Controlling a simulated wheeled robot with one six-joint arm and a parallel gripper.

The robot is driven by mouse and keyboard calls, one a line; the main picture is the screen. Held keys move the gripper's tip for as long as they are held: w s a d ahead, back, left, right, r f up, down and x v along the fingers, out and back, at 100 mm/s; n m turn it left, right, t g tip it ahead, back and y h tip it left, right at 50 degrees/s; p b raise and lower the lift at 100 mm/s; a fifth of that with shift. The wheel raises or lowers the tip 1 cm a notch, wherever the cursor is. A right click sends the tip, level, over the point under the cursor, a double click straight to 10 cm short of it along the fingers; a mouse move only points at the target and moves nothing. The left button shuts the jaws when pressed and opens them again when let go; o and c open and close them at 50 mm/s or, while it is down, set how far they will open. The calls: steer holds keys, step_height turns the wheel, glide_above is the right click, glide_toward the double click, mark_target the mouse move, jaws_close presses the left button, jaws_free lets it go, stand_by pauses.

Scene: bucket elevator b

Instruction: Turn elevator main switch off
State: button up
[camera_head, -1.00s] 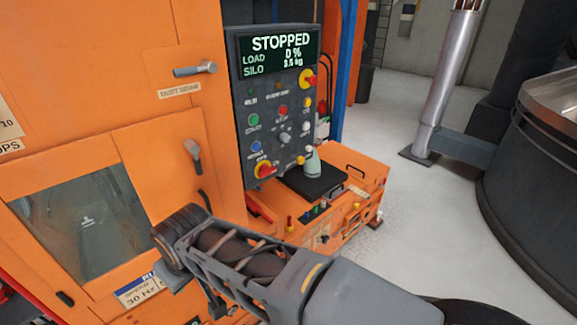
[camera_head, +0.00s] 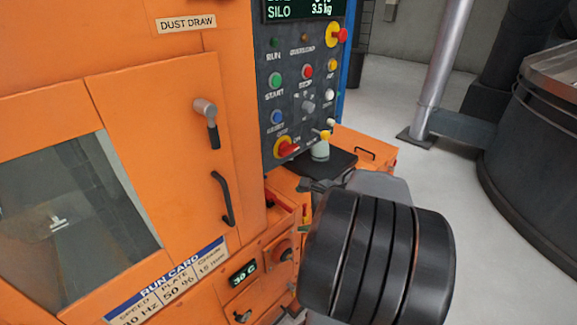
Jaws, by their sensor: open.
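The dark control panel (camera_head: 303,95) stands on the orange machine. A red handle on a yellow disc, the main switch (camera_head: 288,147), sits at its lower left with small OFF and ON marks beside it. The handle looks tilted, its exact setting too small to read. My gripper (camera_head: 317,185) shows as a dark grey shape below and right of this switch, apart from it, partly hidden by my arm. It is open, and I see nothing held in it.
A second red and yellow control (camera_head: 336,35) is at the panel's upper right. Green, red and blue buttons lie between. An orange door with a handle (camera_head: 207,115) is left.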

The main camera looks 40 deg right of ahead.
steer(key=w+d+r+m+t+h, duration=0.1)
steer(key=d+r+m+t, duration=0.1)
steer(key=d+m+t, duration=0.35)
steer(key=m+t+h+b, duration=0.1)
steer(key=m+t, duration=0.2)
steer(key=m, duration=0.3)
glide_toward(291, 151)
steer(key=w, duration=0.3)
steer(key=w+a, duration=0.1)
steer(key=w, duration=0.5)
steer(key=shift+w+a, duration=0.15)
steer(key=shift+a, duration=0.2)
steer(key=shift+w+a, duration=0.1)
steer(key=shift+w, duration=0.65)
steer(key=shift+c, duration=0.2)
steer(key=c, duration=0.8)
steer(key=shift+f, duration=0.1)
